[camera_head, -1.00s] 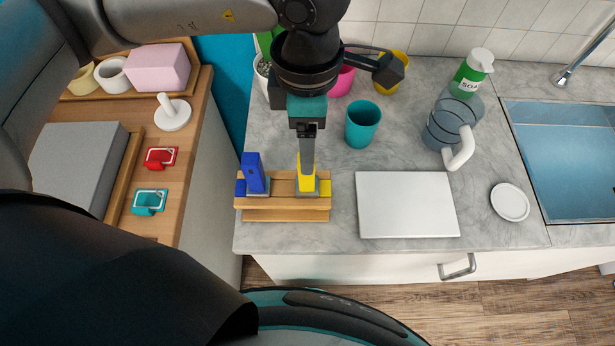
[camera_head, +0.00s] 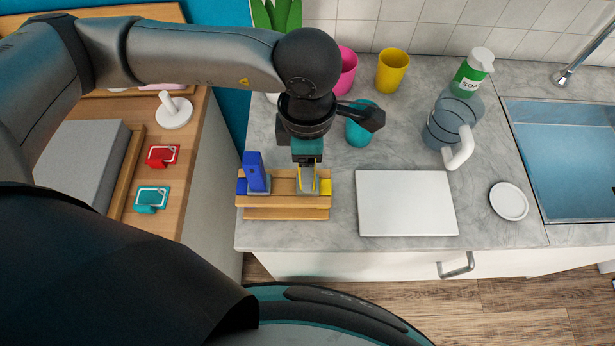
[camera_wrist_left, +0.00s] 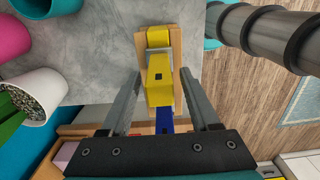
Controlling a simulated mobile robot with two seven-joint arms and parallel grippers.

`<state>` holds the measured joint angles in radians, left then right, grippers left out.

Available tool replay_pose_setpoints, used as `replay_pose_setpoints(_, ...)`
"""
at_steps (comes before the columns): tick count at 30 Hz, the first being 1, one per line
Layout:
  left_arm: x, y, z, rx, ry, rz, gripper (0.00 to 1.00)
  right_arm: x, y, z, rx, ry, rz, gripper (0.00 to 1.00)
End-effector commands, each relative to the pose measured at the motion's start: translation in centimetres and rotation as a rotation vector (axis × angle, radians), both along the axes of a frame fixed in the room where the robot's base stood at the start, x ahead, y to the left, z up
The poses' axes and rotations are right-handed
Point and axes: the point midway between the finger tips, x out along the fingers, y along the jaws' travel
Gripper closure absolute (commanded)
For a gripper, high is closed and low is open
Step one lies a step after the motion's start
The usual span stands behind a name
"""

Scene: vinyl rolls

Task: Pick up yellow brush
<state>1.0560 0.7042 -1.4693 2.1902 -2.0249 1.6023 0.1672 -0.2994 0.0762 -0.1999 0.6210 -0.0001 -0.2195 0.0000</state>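The yellow brush (camera_head: 325,187) stands in the right part of a small wooden rack (camera_head: 285,202) on the counter, partly hidden by my left gripper. In the left wrist view the yellow brush (camera_wrist_left: 160,82) shows between the two fingers. My left gripper (camera_head: 307,188) points down over it. Its fingers are open, one on each side of the brush, with visible gaps in the left wrist view (camera_wrist_left: 160,76). The blue brush (camera_head: 256,172) stands at the rack's left end. My right gripper is not in view.
A silver flat panel (camera_head: 406,203) lies right of the rack. A teal cup (camera_head: 360,128), pink cup (camera_head: 347,70) and yellow cup (camera_head: 391,70) stand behind. A pitcher (camera_head: 447,128) and soap bottle (camera_head: 472,72) stand near the sink (camera_head: 570,160).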

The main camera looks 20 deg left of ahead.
Motion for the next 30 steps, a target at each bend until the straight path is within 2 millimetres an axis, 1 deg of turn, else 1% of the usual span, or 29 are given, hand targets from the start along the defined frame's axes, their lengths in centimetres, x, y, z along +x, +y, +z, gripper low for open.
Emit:
replay_pose_setpoints(1,0.01,-0.02,0.03,0.0,0.0,0.0,0.45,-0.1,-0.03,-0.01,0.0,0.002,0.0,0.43)
replay_pose_setpoints(2,0.01,-0.02,0.03,0.0,0.0,0.0,0.48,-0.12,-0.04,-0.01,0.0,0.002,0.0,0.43)
replay_pose_setpoints(15,0.02,-0.02,0.06,0.0,0.0,0.0,0.97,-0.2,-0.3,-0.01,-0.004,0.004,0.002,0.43)
replay_pose_setpoints(16,0.02,-0.02,0.06,0.0,-0.001,0.0,1.0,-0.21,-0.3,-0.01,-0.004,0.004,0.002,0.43)
replay_pose_setpoints(30,0.02,-0.01,0.07,0.0,-0.001,0.0,1.0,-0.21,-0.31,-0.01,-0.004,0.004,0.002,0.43)
